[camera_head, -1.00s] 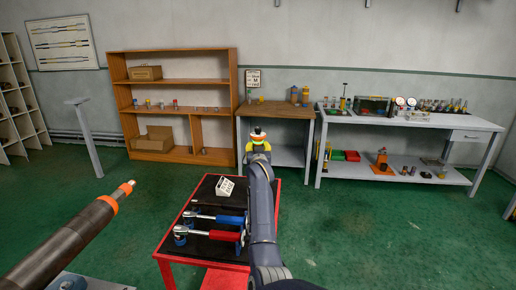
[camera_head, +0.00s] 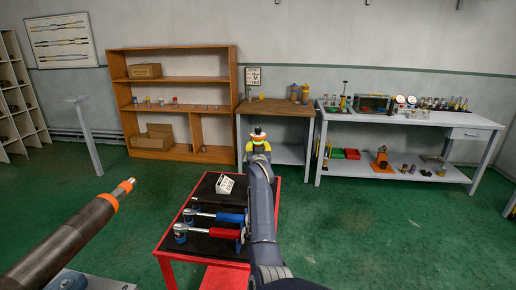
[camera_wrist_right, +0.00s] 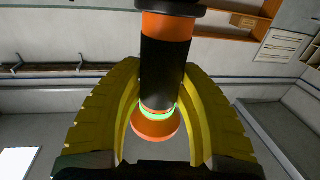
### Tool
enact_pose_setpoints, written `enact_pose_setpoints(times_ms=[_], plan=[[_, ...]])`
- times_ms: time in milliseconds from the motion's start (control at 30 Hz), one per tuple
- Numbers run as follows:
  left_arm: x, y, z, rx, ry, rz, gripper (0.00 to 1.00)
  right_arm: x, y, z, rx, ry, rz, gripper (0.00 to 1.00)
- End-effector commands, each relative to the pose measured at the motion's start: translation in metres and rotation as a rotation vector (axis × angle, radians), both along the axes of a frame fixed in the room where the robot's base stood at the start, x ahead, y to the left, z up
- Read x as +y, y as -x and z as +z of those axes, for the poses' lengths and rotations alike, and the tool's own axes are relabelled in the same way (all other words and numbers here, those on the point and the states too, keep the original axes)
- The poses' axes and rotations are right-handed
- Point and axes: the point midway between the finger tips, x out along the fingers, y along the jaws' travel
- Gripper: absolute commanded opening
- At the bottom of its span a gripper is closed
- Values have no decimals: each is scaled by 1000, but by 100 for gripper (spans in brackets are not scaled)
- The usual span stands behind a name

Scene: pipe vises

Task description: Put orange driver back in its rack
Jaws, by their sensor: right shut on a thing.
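My right gripper (camera_head: 259,148) is shut on a black cylindrical thing with orange parts, which I take to be the orange driver (camera_head: 258,133). It is held up beyond the far edge of the red cart. In the right wrist view the yellow fingers (camera_wrist_right: 163,72) close around the driver's black body (camera_wrist_right: 163,60), which has an orange band, a green ring and a flared orange end. Blue (camera_head: 230,217) and red (camera_head: 224,233) drivers lie side by side on the cart. I cannot clearly make out the rack. My left gripper is not in view.
The red cart (camera_head: 163,245) has a black top with a white marked block (camera_head: 225,184). A dark pipe with an orange collar (camera_head: 75,238) juts in from the left. A wooden bench (camera_head: 275,110), shelf (camera_head: 180,82) and grey workbench (camera_head: 420,122) stand behind. Green floor at right is clear.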

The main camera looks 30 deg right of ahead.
Motion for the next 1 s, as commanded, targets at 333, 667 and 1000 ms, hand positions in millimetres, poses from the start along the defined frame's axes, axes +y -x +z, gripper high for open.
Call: enact_pose_setpoints(times_ms=[333,667,1000], plan=[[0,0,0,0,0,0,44,0,0,-1,-5,1,0,0],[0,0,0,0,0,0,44,0,0,-4,-5,1,0,0],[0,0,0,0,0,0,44,0,0,-8,-5,1,0,0]])
